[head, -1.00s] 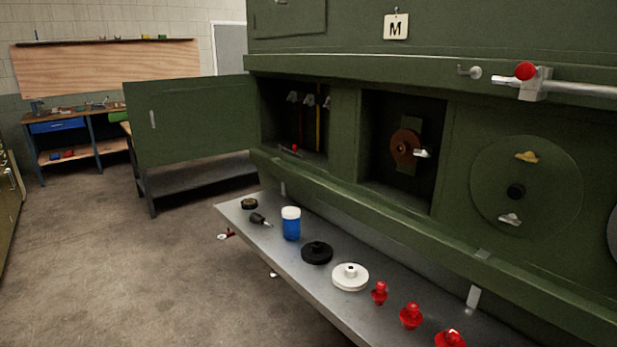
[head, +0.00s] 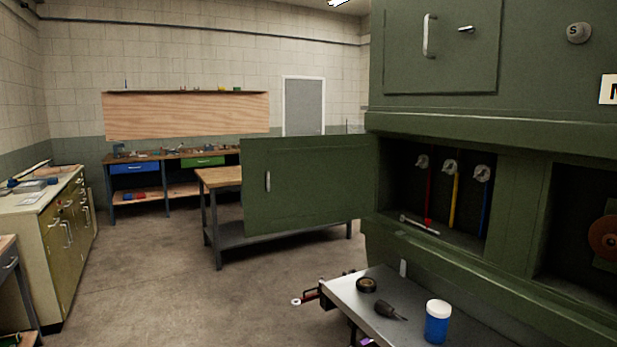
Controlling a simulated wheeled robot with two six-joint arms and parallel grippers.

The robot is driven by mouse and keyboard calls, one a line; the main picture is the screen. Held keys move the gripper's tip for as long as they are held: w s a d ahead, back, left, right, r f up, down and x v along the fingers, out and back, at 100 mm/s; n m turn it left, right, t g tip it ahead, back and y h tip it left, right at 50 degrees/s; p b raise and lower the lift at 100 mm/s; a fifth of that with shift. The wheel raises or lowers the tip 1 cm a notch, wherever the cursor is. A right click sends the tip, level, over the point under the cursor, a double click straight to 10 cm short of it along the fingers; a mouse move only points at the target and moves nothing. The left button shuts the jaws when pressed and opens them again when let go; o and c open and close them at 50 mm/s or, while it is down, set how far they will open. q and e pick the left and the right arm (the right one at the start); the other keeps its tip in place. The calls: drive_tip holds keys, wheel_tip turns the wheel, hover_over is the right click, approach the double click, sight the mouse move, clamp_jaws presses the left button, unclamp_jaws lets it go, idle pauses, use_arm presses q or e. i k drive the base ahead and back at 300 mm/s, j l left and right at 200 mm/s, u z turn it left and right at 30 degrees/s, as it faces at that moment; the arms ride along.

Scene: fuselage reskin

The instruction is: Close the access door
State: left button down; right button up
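The access door (head: 305,185) is a flat green panel with a small upright handle (head: 268,181) near its left edge. It stands wide open, swung out to the left from the green fuselage wall. The compartment opening (head: 437,195) beside it is uncovered. Inside are red, yellow and blue upright rods with grey fittings on top, and a pale bar lying at the bottom. Neither of my grippers can be made out in the head view, and nothing is seen touching the door.
A grey shelf (head: 385,318) below the opening carries a black ring, a dark tool and a blue jar with a white lid (head: 437,320). Small red and black parts (head: 325,287), unclear, show past its left end. A wood-topped table (head: 215,178) stands behind the door. Floor at left is clear.

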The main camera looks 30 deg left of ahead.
sight(315, 180)
drive_tip(key=i+j+z, duration=0.35)
drive_tip(key=j, duration=0.6)
drive_tip(key=i+j+z, duration=0.1)
drive_tip(key=j+z, duration=0.3)
drive_tip(key=j, duration=0.5)
drive_tip(key=j+z, duration=0.35)
drive_tip(key=j, duration=0.65)
drive_tip(key=j+z, duration=0.3)
drive_tip(key=j, duration=0.8)
drive_tip(key=j+z, duration=0.3)
drive_tip(key=j, duration=0.75)
